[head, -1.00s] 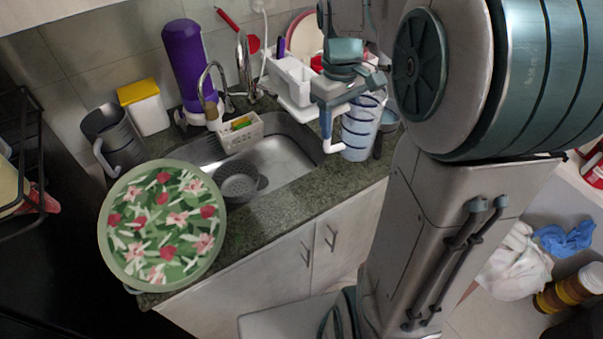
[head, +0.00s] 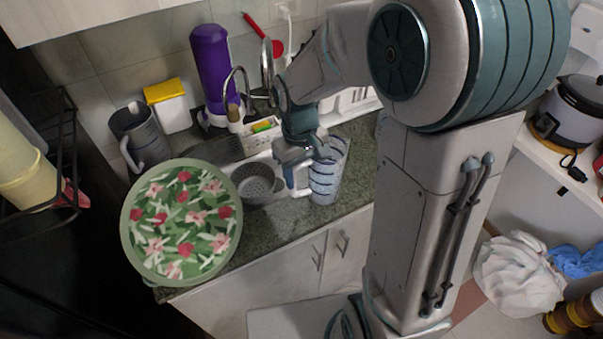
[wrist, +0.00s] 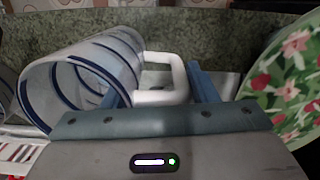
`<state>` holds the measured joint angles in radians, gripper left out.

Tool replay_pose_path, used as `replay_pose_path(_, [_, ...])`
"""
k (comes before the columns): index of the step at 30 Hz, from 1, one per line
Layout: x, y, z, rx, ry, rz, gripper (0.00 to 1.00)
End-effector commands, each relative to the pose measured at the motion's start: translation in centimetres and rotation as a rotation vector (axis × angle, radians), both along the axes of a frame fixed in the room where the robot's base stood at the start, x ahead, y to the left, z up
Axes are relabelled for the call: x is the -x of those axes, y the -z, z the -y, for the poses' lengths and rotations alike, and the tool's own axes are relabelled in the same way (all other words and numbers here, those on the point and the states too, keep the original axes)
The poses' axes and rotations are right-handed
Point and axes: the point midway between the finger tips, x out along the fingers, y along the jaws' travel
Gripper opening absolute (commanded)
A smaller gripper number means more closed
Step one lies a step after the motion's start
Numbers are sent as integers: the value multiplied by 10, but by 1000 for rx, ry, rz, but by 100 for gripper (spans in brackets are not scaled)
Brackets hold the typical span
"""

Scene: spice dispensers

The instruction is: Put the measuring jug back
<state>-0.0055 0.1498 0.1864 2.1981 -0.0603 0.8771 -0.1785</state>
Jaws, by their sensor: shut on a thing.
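The measuring jug (head: 328,176) is translucent with dark blue bands and a white handle. In the head view it is at the right end of the sink, near the counter's front. My gripper (head: 298,176) is at its left side, shut on the white handle. The wrist view shows the jug (wrist: 85,72) left of the fingers and the handle (wrist: 160,97) between the fingers of my gripper (wrist: 165,88). I cannot tell whether the jug's base touches the counter.
A round floral tray (head: 182,222) covers the counter's left front. The sink holds a grey strainer (head: 258,182). A grey pitcher (head: 138,136), a yellow-lidded box (head: 168,107) and a purple bottle (head: 212,70) stand at the back. Some green counter (head: 352,205) is bare at the right.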

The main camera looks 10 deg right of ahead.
Motion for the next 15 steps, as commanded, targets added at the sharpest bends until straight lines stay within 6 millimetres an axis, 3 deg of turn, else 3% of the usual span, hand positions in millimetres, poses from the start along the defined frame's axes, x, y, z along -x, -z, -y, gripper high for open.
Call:
replay_pose_path(5, [0, 16, 0, 0, -1, 0, 0])
replay_pose_path(15, [-1, 20, 0, -1, 0, 2, 0])
